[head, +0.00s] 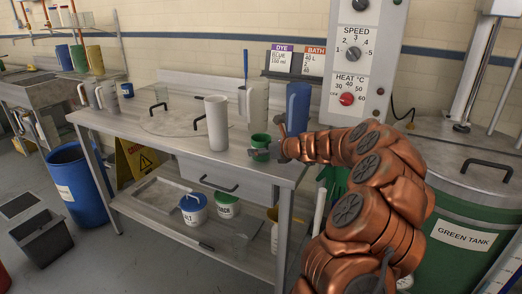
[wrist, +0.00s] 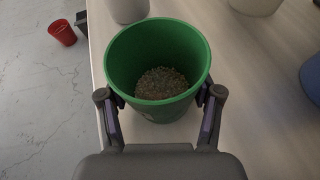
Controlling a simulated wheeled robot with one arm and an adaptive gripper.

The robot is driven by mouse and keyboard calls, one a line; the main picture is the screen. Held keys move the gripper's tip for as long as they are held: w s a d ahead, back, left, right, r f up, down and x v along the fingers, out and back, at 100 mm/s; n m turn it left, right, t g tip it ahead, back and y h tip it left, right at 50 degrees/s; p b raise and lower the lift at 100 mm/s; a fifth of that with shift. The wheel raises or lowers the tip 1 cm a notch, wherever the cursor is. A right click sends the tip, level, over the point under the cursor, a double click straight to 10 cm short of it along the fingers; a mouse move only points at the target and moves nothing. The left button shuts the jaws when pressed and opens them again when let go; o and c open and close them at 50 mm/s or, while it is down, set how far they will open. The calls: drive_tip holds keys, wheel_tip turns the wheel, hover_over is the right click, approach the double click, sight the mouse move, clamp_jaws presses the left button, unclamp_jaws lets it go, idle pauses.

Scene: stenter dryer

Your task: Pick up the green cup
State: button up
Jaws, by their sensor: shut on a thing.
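The green cup (head: 260,147) stands near the front right edge of the steel table in the head view. In the wrist view the green cup (wrist: 158,65) is upright, with brownish grains at its bottom. My gripper (head: 278,150) reaches it from the right. In the wrist view my gripper (wrist: 160,100) has one finger on each side of the cup, shut on it. I cannot tell whether the cup's base touches the table top.
A tall white cylinder (head: 216,122) stands left of the cup, and a blue cylinder (head: 297,108) stands behind it to the right. The table top (head: 180,138) has a round lid with handles. A control panel (head: 355,65) rises behind. A green tank (head: 458,235) stands at right.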

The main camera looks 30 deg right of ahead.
drive_tip(key=c, duration=0.4)
drive_tip(key=shift+o, duration=0.2)
drive_tip(key=shift+r, duration=0.1)
